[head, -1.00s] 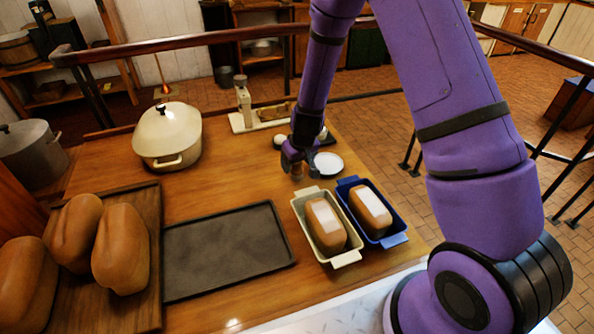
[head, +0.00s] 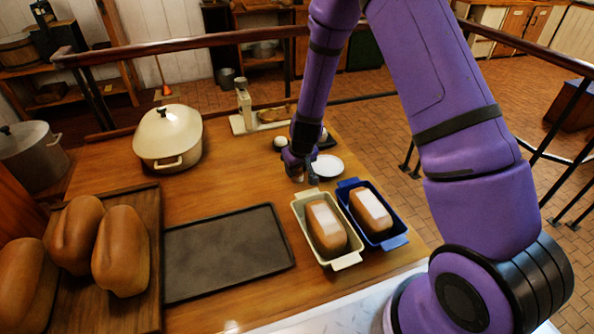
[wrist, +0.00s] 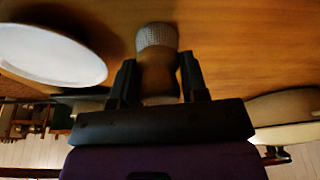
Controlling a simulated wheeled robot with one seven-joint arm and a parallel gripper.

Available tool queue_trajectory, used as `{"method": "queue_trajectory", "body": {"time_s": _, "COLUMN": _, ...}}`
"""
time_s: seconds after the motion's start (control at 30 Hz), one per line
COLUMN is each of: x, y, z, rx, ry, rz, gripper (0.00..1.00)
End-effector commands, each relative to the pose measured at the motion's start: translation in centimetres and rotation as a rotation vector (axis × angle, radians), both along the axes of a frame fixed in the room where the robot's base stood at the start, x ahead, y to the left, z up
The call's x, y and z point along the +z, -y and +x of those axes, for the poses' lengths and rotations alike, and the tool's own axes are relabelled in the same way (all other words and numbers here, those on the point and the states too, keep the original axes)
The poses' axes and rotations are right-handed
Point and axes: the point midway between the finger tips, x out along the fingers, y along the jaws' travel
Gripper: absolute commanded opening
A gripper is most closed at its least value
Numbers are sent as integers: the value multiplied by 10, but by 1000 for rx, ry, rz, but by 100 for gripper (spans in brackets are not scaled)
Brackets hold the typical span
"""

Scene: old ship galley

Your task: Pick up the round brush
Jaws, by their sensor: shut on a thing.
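The round brush (wrist: 157,42) shows in the wrist view as a short, pale brown handle with a grey, bristly round end. My gripper (wrist: 157,75) is shut on its handle, one dark finger on each side, and the bristle end sticks out beyond the fingertips. In the head view my gripper (head: 302,173) is low over the wooden table, just left of the white plate and behind the loaf tins. The brush is mostly hidden there by the gripper. I cannot tell whether the brush still touches the table.
A white plate (head: 327,165) lies close beside my gripper. A cream loaf tin (head: 302,209) and a blue loaf tin (head: 398,241) hold loaves in front. A kitchen scale (head: 238,124) stands behind, a cream pot (head: 168,137) left. A dark tray (head: 226,255) lies empty.

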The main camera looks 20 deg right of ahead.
Motion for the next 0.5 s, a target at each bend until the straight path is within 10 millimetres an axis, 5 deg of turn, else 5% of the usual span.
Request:
{"method": "queue_trajectory", "body": {"time_s": 0.17, "x": 14, "y": -1, "z": 1, "rx": 2, "ry": 3, "rz": -1, "gripper": 14}}
{"method": "queue_trajectory", "body": {"time_s": 0.5, "x": 72, "y": -1, "z": 1, "rx": 3, "ry": 4, "rz": -1, "gripper": 14}}
